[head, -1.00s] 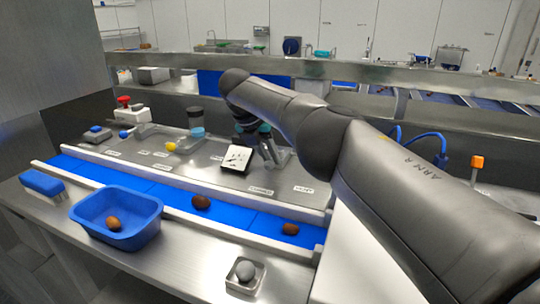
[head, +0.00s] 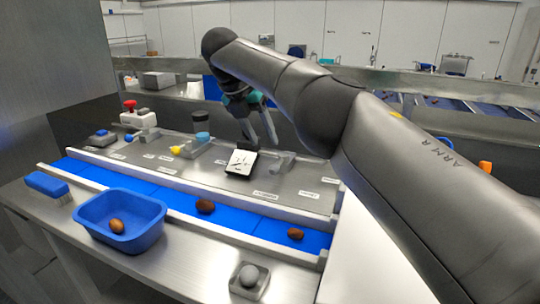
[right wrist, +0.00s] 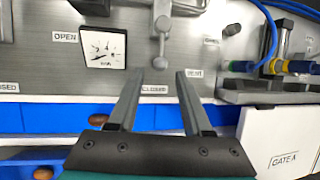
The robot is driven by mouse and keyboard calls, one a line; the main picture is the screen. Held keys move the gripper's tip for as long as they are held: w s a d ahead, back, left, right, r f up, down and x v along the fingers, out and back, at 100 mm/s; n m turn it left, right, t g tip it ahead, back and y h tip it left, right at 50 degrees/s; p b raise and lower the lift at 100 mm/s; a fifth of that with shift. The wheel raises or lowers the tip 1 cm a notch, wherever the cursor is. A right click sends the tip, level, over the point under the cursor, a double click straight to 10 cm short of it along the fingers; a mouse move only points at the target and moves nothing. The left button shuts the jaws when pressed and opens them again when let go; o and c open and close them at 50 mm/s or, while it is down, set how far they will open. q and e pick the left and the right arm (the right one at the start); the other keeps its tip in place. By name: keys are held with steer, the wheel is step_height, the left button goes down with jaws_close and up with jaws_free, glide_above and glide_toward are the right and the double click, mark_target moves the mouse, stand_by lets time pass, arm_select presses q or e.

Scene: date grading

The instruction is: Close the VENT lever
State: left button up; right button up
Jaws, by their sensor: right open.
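My right gripper (head: 259,141) is over the grey panel behind the belt, beside the white dial gauge (head: 241,162). In the right wrist view its two fingers (right wrist: 160,76) are apart with nothing between them. A shiny metal lever with rounded knobs (right wrist: 162,28) lies just beyond the fingertips, right of the gauge (right wrist: 103,47). Its lower knob points down toward the CLOSED label (right wrist: 154,88); an OPEN label (right wrist: 65,37) is left of the gauge. A small label by the right fingertip seems to read VENT but is partly blurred. In the head view a grey lever fitting (head: 281,162) is right of the gripper. My left gripper is out of view.
A blue belt (head: 170,195) carries brown dates in front of the panel. A blue tub (head: 151,232), a blue brush (head: 45,184) and a small tray (head: 262,288) stand on the near bench. In the right wrist view, blue hoses and a valve (right wrist: 278,67) are at right.

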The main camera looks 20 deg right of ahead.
steer(key=p+v, duration=0.1)
steer(key=v, duration=0.5)
stand_by(0.4)
